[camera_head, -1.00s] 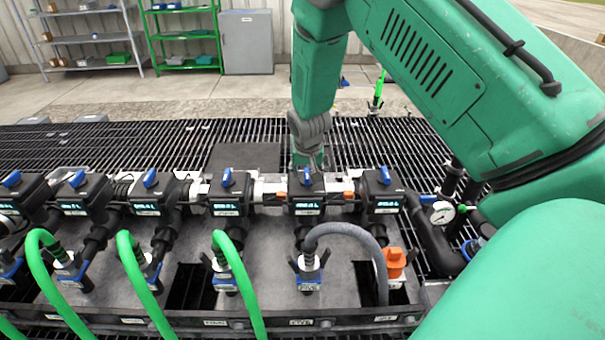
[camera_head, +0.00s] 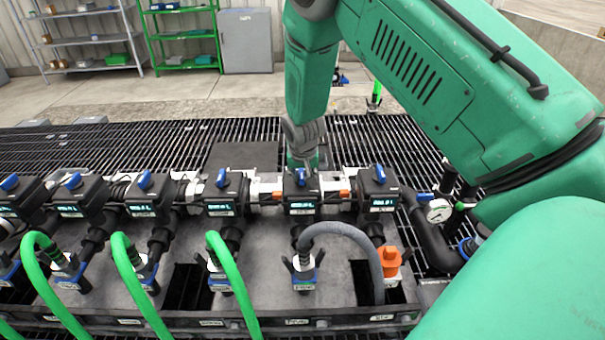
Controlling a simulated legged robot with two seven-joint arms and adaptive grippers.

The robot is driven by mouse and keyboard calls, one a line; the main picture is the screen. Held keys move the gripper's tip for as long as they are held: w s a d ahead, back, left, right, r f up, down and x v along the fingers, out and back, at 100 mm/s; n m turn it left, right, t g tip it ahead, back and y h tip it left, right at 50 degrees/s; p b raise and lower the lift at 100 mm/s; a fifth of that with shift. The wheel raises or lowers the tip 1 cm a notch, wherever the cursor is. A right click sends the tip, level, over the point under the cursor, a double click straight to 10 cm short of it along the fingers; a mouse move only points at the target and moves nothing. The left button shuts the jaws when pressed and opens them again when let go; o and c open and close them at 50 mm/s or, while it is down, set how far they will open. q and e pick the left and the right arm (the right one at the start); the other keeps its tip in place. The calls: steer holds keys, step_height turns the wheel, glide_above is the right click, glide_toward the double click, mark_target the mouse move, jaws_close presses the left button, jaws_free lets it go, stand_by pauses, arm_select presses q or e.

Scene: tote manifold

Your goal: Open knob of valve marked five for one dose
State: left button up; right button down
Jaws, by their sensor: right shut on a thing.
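A row of black valve units with blue knobs and small lit displays runs across the manifold. The valve unit (camera_head: 302,205) second from the right end has a grey hose (camera_head: 345,230) below it. The front label under it is too blurred to read surely as five. Its blue knob (camera_head: 300,176) stands on top, partly hidden. My right gripper (camera_head: 303,162) comes down from above and behind this unit, shut on the knob. The fingertips are small and partly hidden by the unit. The display digits cannot be read surely. My left gripper is not in view.
Green hoses (camera_head: 232,285) arch in front of the units to the left. An orange plug (camera_head: 390,262) and a pressure gauge (camera_head: 438,210) are at the right. Black grating surrounds the manifold. Shelves (camera_head: 90,40) and a grey cabinet (camera_head: 246,42) stand far back.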

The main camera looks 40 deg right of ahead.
steer(key=shift+w+r+n+p, duration=0.25)
steer(key=shift+n+p, duration=0.1)
steer(key=shift+n, duration=0.25)
steer(key=shift+n+t+y+p, duration=0.3)
steer(key=shift+n+y, duration=0.1)
steer(key=shift+n, duration=0.2)
steer(key=n, duration=0.2)
steer(key=shift+d+n+y+p, duration=0.3)
steer(key=shift+d+y+p, duration=0.05)
steer(key=shift+d+y, duration=0.05)
steer(key=shift+f, duration=0.1)
steer(key=shift+a, duration=0.2)
